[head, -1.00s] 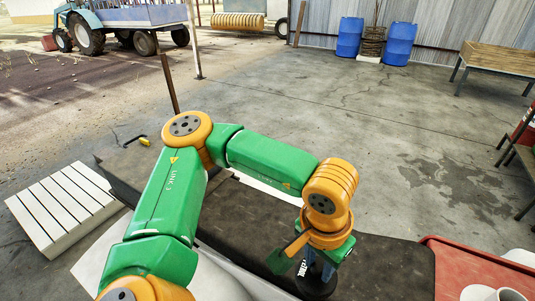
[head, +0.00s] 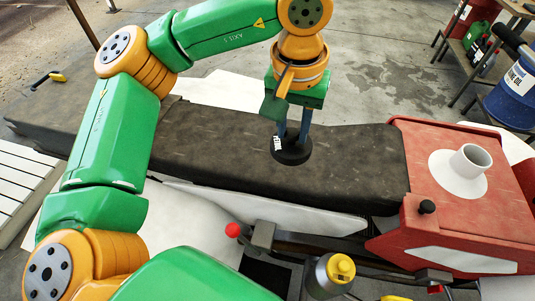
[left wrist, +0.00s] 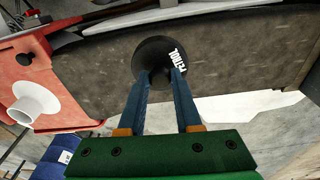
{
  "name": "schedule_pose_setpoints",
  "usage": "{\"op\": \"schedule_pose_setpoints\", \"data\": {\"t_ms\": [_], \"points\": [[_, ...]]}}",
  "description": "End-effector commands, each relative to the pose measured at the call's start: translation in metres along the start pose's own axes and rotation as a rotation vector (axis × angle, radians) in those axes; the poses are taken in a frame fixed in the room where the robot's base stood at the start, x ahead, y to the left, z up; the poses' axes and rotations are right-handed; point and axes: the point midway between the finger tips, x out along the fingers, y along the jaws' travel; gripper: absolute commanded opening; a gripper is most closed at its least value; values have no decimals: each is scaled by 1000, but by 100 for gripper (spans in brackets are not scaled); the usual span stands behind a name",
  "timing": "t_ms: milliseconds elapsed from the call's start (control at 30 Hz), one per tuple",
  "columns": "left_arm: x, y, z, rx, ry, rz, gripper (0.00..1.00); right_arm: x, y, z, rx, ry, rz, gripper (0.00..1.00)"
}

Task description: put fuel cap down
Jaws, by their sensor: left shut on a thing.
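The fuel cap (head: 291,151) is a round black disc with white "PETROL" lettering. My left gripper (head: 292,138) is shut on it from above, over the long dark seat (head: 350,165). In the left wrist view the cap (left wrist: 152,53) sits between the tips of my blue fingers, with the dark seat (left wrist: 250,50) behind it. I cannot tell whether the cap touches the seat. A white filler neck (head: 470,160) with a flange stands on the red bodywork (head: 450,212) at the right; its top is open. My right gripper is out of view.
A red-knobbed lever (head: 233,230) and a yellow-topped canister (head: 340,268) stand in front of the seat. A blue oil drum (head: 515,92) and a shelf with a green can (head: 478,35) are at the upper right. The seat on both sides of the cap is clear.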

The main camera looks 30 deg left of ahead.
Motion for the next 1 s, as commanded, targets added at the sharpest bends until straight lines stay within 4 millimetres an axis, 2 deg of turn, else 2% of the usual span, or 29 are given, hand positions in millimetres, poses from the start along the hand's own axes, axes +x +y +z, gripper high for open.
{"op": "schedule_pose_setpoints", "data": {"t_ms": [33,100,200,267,367,567,600,700,867,1000], "points": [[15,7,1,-15,1,1,0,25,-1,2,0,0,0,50],[16,14,1,-38,1,-3,0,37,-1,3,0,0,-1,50],[13,19,2,-58,1,-6,0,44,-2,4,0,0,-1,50],[14,17,-2,-67,0,-6,0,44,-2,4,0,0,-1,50],[23,0,-17,-74,-4,-8,0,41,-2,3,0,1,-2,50],[51,-44,-57,-74,-3,-10,0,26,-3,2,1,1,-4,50],[63,-50,-62,-73,-4,-11,0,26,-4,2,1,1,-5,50],[87,-62,-72,-70,-3,-9,0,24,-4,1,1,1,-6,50],[107,-72,-81,-67,0,-8,0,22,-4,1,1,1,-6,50],[134,-79,-84,-65,-1,-10,0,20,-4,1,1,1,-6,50]]}}
